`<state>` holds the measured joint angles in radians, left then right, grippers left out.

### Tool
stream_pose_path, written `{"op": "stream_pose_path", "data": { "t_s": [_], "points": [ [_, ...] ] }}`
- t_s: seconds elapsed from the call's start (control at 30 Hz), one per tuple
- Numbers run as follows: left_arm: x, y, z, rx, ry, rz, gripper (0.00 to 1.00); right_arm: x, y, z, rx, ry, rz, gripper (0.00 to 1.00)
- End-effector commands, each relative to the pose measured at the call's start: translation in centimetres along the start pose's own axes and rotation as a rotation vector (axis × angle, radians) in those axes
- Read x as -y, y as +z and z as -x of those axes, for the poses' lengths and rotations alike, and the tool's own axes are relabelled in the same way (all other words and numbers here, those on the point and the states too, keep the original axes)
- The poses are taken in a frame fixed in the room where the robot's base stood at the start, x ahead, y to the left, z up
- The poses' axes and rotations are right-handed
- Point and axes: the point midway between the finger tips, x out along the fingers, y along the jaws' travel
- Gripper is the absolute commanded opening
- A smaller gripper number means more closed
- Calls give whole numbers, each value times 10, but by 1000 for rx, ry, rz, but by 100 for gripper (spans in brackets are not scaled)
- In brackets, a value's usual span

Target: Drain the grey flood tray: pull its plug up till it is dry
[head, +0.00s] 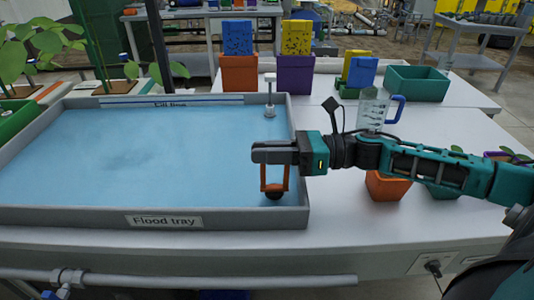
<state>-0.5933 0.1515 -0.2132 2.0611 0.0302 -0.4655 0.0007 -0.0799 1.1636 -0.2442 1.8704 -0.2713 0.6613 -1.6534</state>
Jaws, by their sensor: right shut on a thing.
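The grey flood tray (213,215) lies on a white bench, with a label on its front wall. Blue water (130,140) covers its floor, and a fill line mark shows on the back wall. The plug (274,194) is a dark stopper with an orange loop handle, in the tray's front right corner. My right gripper (268,153) reaches in from the right and is shut on the top of the handle. I cannot tell whether the stopper is seated or lifted. My left gripper is out of view.
A white-topped upright fitting (270,95) stands in the tray's back right corner. A clear jug with a blue handle (373,108) and an orange pot (388,186) are by my right arm. Pots and boxes stand behind; plants (120,70) are at left.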

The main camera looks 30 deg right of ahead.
Motion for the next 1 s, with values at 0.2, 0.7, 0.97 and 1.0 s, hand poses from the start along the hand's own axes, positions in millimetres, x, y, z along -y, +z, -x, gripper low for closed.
{"op": "stream_pose_path", "data": {
  "t_s": [0.2, 0.7, 0.97, 1.0],
  "points": [
    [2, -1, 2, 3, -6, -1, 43, -5, 9, -1, 1, 11, -5, 0],
    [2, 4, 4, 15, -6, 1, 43, -3, 10, 0, 2, 5, -2, 40],
    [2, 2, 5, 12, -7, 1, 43, -3, 8, 6, -1, 2, -4, 40],
    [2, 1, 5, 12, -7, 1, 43, -2, 8, 8, -1, 1, -4, 40]
  ]
}}
